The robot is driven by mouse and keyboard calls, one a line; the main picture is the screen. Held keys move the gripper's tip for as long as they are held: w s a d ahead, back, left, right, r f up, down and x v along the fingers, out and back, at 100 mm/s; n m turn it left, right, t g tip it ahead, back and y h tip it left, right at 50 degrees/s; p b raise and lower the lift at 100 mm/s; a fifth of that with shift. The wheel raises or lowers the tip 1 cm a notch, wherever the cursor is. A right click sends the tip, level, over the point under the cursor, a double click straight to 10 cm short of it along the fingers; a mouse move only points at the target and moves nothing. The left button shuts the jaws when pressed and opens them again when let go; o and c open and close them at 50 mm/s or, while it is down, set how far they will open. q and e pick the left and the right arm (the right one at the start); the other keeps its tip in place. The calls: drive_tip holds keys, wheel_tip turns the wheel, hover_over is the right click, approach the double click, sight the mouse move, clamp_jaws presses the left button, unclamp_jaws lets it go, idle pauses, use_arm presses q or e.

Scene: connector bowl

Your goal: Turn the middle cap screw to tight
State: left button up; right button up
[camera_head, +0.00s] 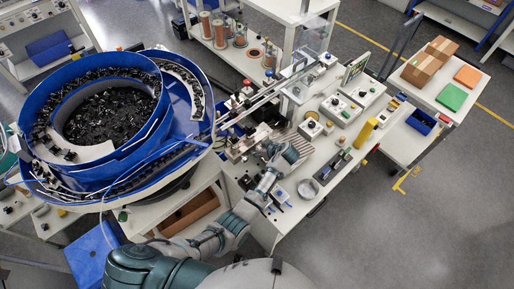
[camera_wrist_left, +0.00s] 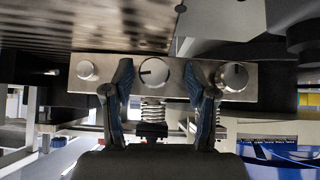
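In the left wrist view, a metal bar carries three round silver cap screws in a row. The middle cap screw (camera_wrist_left: 154,73) has a short dark mark on its face, pointing left, and a coil spring (camera_wrist_left: 152,110) shows below it. The left cap screw (camera_wrist_left: 86,70) and the right cap screw (camera_wrist_left: 233,77) flank it. My left gripper (camera_wrist_left: 161,70) is open, one blue-padded finger on each side of the middle cap, with visible gaps to it. In the head view my left gripper (camera_head: 271,150) is over the workbench; the screws are too small to tell there.
A large blue feeder bowl (camera_head: 140,142) with black parts stands left of the bench. A ribbed metal plate (camera_wrist_left: 100,25) lies above the bar in the left wrist view. Boxes, a yellow block (camera_head: 366,132) and a round dish (camera_head: 308,188) sit on the workbench right of my arm.

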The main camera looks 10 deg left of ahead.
use_arm(q)
drive_tip(key=shift+d, duration=0.15)
drive_tip(key=shift+d+r, duration=0.1)
drive_tip(key=shift+d, duration=0.25)
drive_tip(key=c, duration=0.3)
drive_tip(key=shift+d, duration=0.25)
drive_tip(key=c, duration=0.4)
drive_tip(key=shift+d, duration=0.2)
clamp_jaws()
drive_tip(key=shift+w+a+y+b, duration=0.15)
drive_tip(key=shift+a+y+b, duration=0.05)
drive_tip(key=shift+y+b, duration=0.1)
drive_tip(key=g+b, duration=0.1)
drive_tip(key=m+g+y+b, duration=0.1)
drive_tip(key=shift+w+a+f+m+b, duration=0.1)
drive_tip(key=shift+f+m+b, duration=0.2)
drive_tip(key=shift+b, duration=0.1)
drive_tip(key=shift+r+g+y, duration=0.2)
drive_tip(key=shift+g+y, duration=0.1)
drive_tip(key=shift+y, duration=0.1)
use_arm(e)
drive_tip(key=f, duration=0.4)
drive_tip(key=shift+s+d, duration=0.25)
drive_tip(key=shift+s, duration=0.1)
